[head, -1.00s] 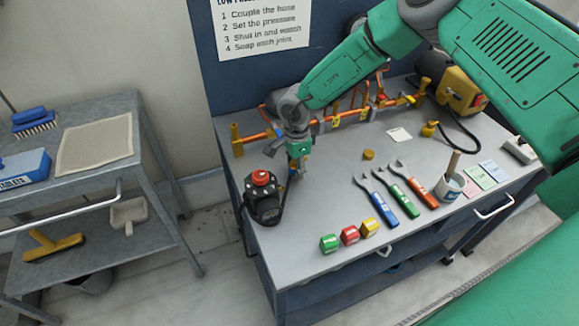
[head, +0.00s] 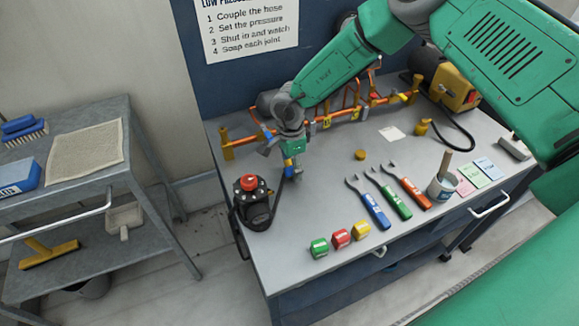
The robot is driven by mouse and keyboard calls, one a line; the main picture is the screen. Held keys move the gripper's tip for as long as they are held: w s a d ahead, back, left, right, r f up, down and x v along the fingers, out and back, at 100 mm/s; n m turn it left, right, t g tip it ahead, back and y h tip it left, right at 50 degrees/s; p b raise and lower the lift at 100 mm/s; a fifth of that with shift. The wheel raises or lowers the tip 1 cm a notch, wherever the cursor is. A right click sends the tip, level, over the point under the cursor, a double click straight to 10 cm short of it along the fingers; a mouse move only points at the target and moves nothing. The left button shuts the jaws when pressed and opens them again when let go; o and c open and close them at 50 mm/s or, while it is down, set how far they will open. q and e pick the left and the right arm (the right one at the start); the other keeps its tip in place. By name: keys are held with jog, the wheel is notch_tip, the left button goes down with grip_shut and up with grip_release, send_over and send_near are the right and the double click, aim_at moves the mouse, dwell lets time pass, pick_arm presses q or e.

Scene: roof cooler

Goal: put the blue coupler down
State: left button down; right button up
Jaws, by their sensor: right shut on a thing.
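My right gripper (head: 292,172) comes down from the right-hand arm over the left part of the grey bench. The gripper is just right of and behind a black device with a red knob (head: 250,184). A dark line, perhaps a hose (head: 279,192), runs between the device and the gripper. Whether the coupler touches the bench top cannot be told. My left gripper is not in view.
Orange pipework (head: 345,112) runs along the back of the bench (head: 310,215). Green, red and yellow blocks (head: 341,238) sit at the front; three wrenches (head: 388,195) lie to the right. A grey cart (head: 85,190) stands left. Bench surface between gripper and wrenches is clear.

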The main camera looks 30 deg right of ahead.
aim_at(290, 162)
notch_tip(290, 162, up, 12)
jog(key=shift+a+f+b, duration=0.15)
jog(key=shift+a+b, duration=0.1)
jog(key=shift+b, duration=0.1)
